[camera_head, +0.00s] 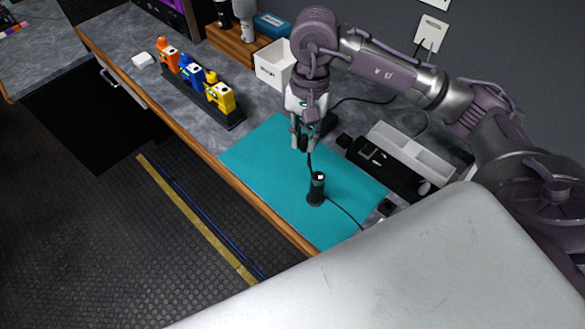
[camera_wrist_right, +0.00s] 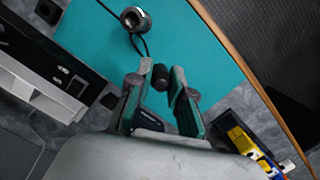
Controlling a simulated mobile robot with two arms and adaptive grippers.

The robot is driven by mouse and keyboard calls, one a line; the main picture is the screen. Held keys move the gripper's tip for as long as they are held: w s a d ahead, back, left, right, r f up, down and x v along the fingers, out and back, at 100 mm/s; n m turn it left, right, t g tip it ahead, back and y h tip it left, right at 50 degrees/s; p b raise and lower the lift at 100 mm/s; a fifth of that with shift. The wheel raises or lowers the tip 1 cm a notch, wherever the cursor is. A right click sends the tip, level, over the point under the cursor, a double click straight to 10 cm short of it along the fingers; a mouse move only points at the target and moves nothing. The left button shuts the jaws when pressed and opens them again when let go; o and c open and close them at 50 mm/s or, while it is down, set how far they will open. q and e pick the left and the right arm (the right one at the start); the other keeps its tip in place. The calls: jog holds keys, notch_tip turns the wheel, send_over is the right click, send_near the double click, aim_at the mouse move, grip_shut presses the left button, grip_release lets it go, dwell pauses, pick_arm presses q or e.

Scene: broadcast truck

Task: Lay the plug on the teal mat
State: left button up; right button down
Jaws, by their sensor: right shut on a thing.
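The teal mat (camera_head: 262,165) lies on the grey worktop along its wooden front edge. My right gripper (camera_head: 303,145) is over the mat, pointing down. It is shut on a small dark plug (camera_wrist_right: 160,77), which shows between the fingertips in the right wrist view, where the gripper (camera_wrist_right: 163,88) also appears. The plug is mostly hidden by the fingers in the head view. A thin black cable runs from near the plug towards a black cylinder (camera_head: 316,190) standing on the mat; it also shows in the wrist view (camera_wrist_right: 133,19). My left gripper is out of view.
A rack (camera_head: 205,101) of orange, blue and yellow figures stands left of the mat. A white box (camera_head: 272,66) is behind. A black device (camera_head: 385,172) and white tray (camera_head: 411,151) stand right of the mat. The mat's left part is clear.

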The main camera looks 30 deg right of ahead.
jog(key=shift+m, duration=0.3)
jog(key=w+a+f+p, duration=0.1)
jog(key=w+a+f, duration=0.1)
jog(key=w, duration=0.1)
jog(key=w+a+f+p, duration=0.1)
jog(key=w+a+f, duration=0.1)
jog(key=w, duration=0.1)
jog(key=w+a+f+p, duration=0.1)
jog(key=w+a+f, duration=0.1)
jog(key=w, duration=0.1)
jog(key=shift+w+a+f+p, duration=0.1)
jog(key=shift+a+f+p, duration=0.25)
jog(key=shift+a+p, duration=0.05)
jog(key=shift+w+f, duration=0.1)
jog(key=shift+f, duration=0.15)
notch_tip(320, 180, down, 3)
jog(key=shift+a+f+p, duration=0.1)
jog(key=shift+p, duration=0.75)
jog(key=shift+f, duration=0.25)
jog(key=shift+f, duration=0.1)
jog(key=shift+f, duration=0.1)
jog(key=c, duration=1.1)
grip_release()
jog(key=shift+o, duration=0.2)
